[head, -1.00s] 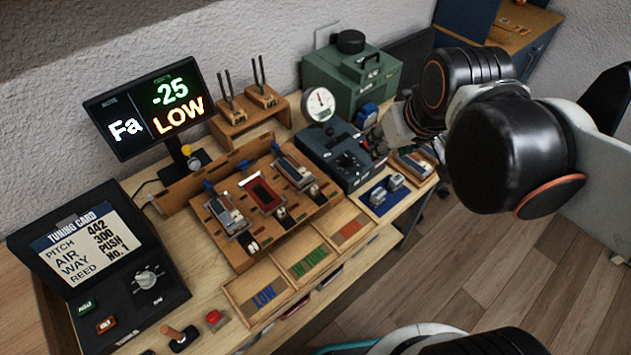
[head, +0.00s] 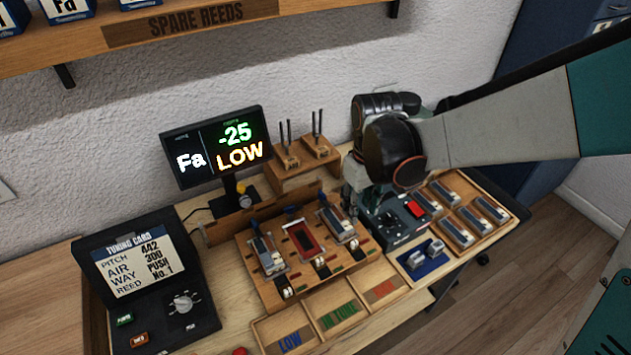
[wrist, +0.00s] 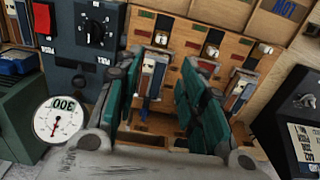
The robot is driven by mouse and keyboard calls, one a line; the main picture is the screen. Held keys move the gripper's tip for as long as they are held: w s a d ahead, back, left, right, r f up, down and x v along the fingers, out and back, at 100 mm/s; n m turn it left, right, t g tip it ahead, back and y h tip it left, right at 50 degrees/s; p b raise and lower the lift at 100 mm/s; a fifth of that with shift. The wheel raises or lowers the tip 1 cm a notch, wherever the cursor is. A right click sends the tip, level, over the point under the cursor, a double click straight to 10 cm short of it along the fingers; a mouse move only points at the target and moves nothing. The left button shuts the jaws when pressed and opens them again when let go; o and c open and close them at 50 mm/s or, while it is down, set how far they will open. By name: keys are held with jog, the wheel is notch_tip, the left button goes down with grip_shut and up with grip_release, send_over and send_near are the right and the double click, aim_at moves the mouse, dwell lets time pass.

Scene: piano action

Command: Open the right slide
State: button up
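The wooden action board (head: 268,296) holds three slide units side by side. The right slide (head: 337,224) is a grey metal unit with a blue tab at its back end. The middle unit (head: 303,239) is red, and the left one (head: 267,257) is grey. My gripper (head: 349,198) points down close to the back of the right slide. In the wrist view the fingers of my gripper (wrist: 160,72) are apart, with the right slide (wrist: 154,76) showing between them. I cannot tell whether a finger touches it.
A monitor (head: 217,146) reading Fa, -25, LOW stands behind the board. A dark control box (head: 397,222) with a red switch is close on the right. Reed stands (head: 316,149) rise behind. Labelled trays (head: 289,339) lie in front. A round gauge (wrist: 58,118) shows in the wrist view.

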aim_at(355, 242)
notch_tip(355, 242, down, 14)
jog(key=b, duration=0.3)
jog(key=shift+s+r+b, duration=0.1)
jog(key=shift+s+b, duration=0.05)
jog(key=shift+b, duration=0.25)
grip_shut()
